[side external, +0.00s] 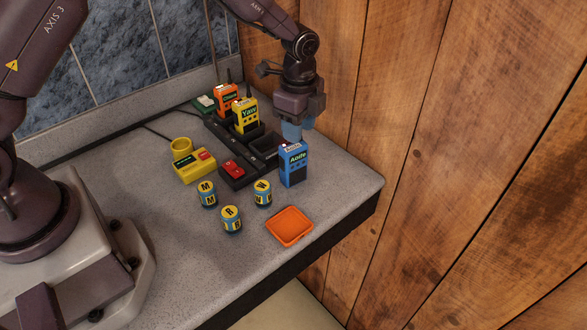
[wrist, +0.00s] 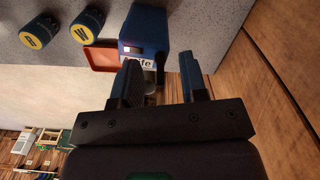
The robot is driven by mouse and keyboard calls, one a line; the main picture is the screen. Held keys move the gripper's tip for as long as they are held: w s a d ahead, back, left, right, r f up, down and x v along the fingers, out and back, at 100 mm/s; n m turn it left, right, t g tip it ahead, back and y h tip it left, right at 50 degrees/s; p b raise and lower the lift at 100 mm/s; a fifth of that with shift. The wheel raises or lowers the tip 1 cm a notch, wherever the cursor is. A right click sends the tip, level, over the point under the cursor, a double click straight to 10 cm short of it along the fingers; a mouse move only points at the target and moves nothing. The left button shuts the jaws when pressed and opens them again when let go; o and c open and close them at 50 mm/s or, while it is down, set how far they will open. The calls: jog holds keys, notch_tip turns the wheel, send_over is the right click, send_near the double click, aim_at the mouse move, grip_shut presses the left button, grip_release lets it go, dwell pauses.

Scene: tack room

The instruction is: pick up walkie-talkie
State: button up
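A blue walkie-talkie (side external: 294,167) marked "Aoife" stands upright on the grey counter near the wooden wall. My gripper (side external: 291,131) is just above it, fingers pointing down. In the wrist view my gripper (wrist: 160,64) is open. The blue walkie-talkie (wrist: 150,32) lies just beyond the fingertips, with its dark antenna reaching between the fingers. An orange walkie-talkie (side external: 226,99) and a yellow one (side external: 246,115) stand in a black charger (side external: 231,139) behind and to the left. I cannot tell whether a finger touches the blue one.
Three blue-and-yellow cylinders (side external: 231,218) stand left of the blue walkie-talkie. An orange tray (side external: 290,226) lies in front, near the counter edge. A yellow device (side external: 194,167), a yellow ring-shaped holder (side external: 181,146) and a red item (side external: 233,170) are left. The wooden wall (side external: 400,150) is close on the right.

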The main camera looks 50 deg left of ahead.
grip_shut()
jog(key=shift+r, duration=0.1)
